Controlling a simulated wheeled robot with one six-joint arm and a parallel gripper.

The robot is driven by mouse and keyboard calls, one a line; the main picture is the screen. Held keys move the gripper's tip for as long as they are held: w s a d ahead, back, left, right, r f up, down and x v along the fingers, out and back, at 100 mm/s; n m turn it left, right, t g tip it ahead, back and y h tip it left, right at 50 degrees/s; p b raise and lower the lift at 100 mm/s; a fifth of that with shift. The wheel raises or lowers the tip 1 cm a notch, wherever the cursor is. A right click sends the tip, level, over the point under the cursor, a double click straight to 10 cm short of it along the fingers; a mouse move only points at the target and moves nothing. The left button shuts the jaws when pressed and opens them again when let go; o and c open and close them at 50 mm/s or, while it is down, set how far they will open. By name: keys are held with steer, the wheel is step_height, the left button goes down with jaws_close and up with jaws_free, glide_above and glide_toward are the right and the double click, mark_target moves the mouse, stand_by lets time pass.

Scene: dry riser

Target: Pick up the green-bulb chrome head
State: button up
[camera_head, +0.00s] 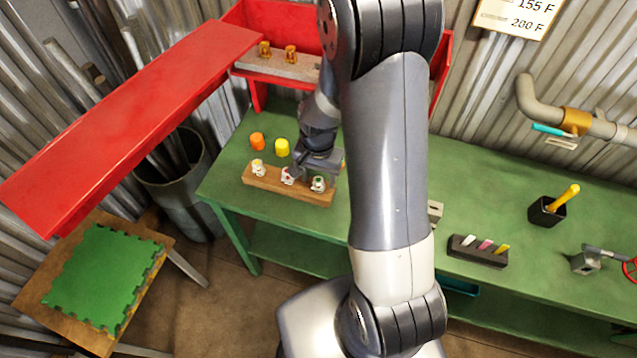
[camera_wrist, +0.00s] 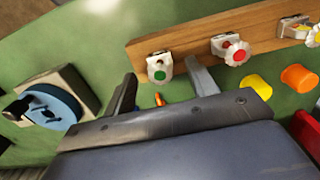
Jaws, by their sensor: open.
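The green-bulb chrome head (camera_wrist: 159,68) sits at one end of a wooden rack (camera_wrist: 185,35), its green bulb facing the wrist camera. In the head view it is the rightmost head (camera_head: 318,183) on the rack (camera_head: 270,183). My gripper (camera_wrist: 160,70) is open and empty. In the wrist view its two fingertips lie on either side of the green-bulb head; I cannot tell how much gap is left in depth. In the head view my gripper (camera_head: 318,166) is close behind the rack's right end, its fingers mostly hidden.
A red-bulb head (camera_wrist: 230,48) and a yellow-bulb head (camera_head: 257,168) share the rack. A yellow cap (camera_head: 282,148) and an orange cap (camera_head: 257,141) stand behind it. A block with a blue disc (camera_wrist: 52,105) lies at the wrist view's left. A red shelf (camera_head: 290,65) rises behind.

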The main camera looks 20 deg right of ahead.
mark_target(318, 186)
steer(key=shift+f, duration=1.15)
steer(key=c, duration=1.2)
